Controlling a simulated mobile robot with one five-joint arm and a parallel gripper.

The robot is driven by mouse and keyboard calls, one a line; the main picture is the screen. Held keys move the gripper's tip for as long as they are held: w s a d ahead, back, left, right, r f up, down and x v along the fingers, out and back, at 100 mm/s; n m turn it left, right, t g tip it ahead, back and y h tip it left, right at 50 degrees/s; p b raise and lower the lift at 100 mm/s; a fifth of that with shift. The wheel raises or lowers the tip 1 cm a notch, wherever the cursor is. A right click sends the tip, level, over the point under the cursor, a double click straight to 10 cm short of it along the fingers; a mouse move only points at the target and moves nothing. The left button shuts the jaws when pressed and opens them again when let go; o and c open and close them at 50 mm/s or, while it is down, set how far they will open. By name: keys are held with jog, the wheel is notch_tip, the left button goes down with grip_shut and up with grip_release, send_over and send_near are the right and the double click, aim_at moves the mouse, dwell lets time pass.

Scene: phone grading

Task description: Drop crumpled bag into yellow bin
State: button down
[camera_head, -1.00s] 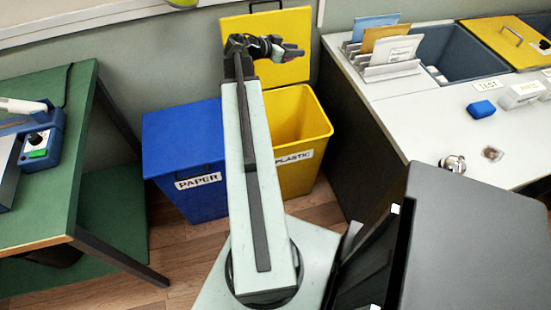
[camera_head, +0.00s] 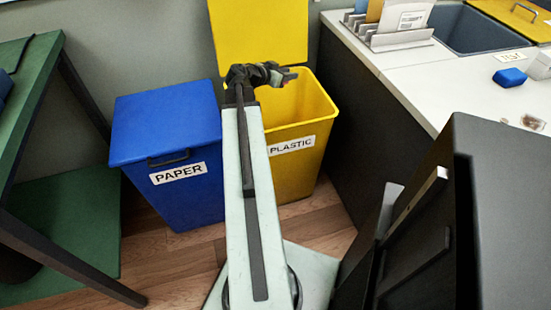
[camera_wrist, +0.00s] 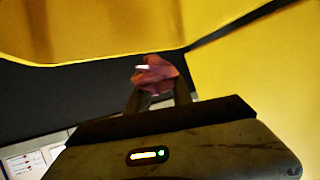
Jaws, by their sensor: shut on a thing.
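The yellow bin (camera_head: 298,172), labelled PLASTIC, stands with its yellow lid (camera_head: 258,32) raised upright behind it. My gripper (camera_head: 284,75) is over the bin's opening, near its back edge and in front of the raised lid. In the wrist view my gripper (camera_wrist: 159,97) is shut on a small, dull pinkish-purple crumpled bag (camera_wrist: 156,72) with a pale streak. Yellow surfaces fill much of that view around the bag. In the head view the bag is too small and dark to make out clearly. My arm hides part of the bin's left side.
A blue bin (camera_head: 182,202) labelled PAPER stands closed at the left, next to the yellow one. A green table (camera_head: 30,110) is at far left. A pale counter (camera_head: 420,75) with a card rack (camera_head: 390,40) and a blue block (camera_head: 509,77) is at right.

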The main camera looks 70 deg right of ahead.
notch_tip(320, 180, down, 6)
jog(key=b, duration=0.5)
jog(key=shift+b, duration=0.4)
jog(key=shift+r, duration=0.1)
jog(key=c, duration=1.1)
grip_release()
jog(key=shift+o, duration=0.2)
jog(key=p+v, duration=0.3)
jog(key=v, duration=0.4)
jog(key=shift+a, duration=0.35)
jog(key=shift+w, duration=0.15)
